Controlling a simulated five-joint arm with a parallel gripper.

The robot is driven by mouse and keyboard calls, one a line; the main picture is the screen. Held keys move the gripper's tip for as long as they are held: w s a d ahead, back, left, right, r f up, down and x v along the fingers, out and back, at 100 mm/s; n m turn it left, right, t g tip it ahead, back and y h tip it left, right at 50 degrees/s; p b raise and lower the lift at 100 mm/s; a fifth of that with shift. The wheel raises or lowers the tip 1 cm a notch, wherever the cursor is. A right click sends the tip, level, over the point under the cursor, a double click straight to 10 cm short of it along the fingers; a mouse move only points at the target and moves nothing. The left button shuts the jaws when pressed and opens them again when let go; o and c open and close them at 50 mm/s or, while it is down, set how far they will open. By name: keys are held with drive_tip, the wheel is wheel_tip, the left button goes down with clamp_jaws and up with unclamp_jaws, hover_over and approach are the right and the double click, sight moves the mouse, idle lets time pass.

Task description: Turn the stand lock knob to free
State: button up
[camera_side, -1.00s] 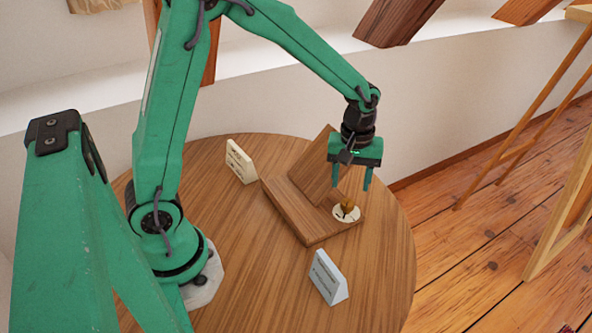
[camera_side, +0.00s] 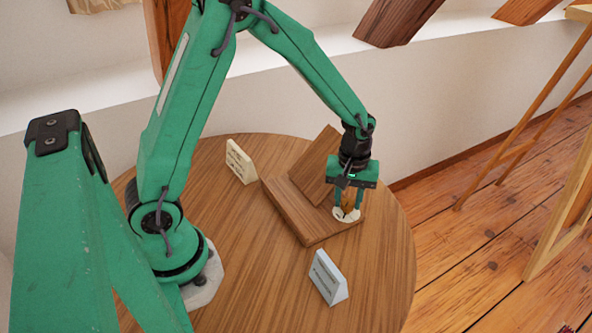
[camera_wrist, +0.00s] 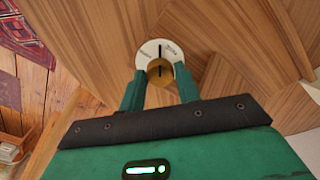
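The stand lock knob (camera_wrist: 160,72) is a small brass knob with a dark line across it, on a round white dial (camera_wrist: 150,50). The dial carries small dark lettering, too small to read surely, and a dark mark at top. The dial (camera_side: 345,218) sits on the near right end of the wooden stand's base (camera_side: 310,228). The stand's tilted board (camera_side: 314,168) rises behind. My gripper (camera_wrist: 160,80) points down with one finger on each side of the knob, apparently touching it. In the side view my gripper (camera_side: 348,205) hides most of the knob.
A cream sign (camera_side: 240,162) stands at the table's back left and a pale blue sign (camera_side: 328,277) at the front. The round wooden table (camera_side: 385,265) is clear to the right of the stand. A wooden easel-like frame (camera_side: 560,190) stands on the floor at right.

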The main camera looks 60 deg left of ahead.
drive_tip(key=c, duration=0.5)
drive_tip(key=shift+o, duration=0.2)
drive_tip(key=shift+m, duration=3.7)
drive_tip(key=o, duration=1)
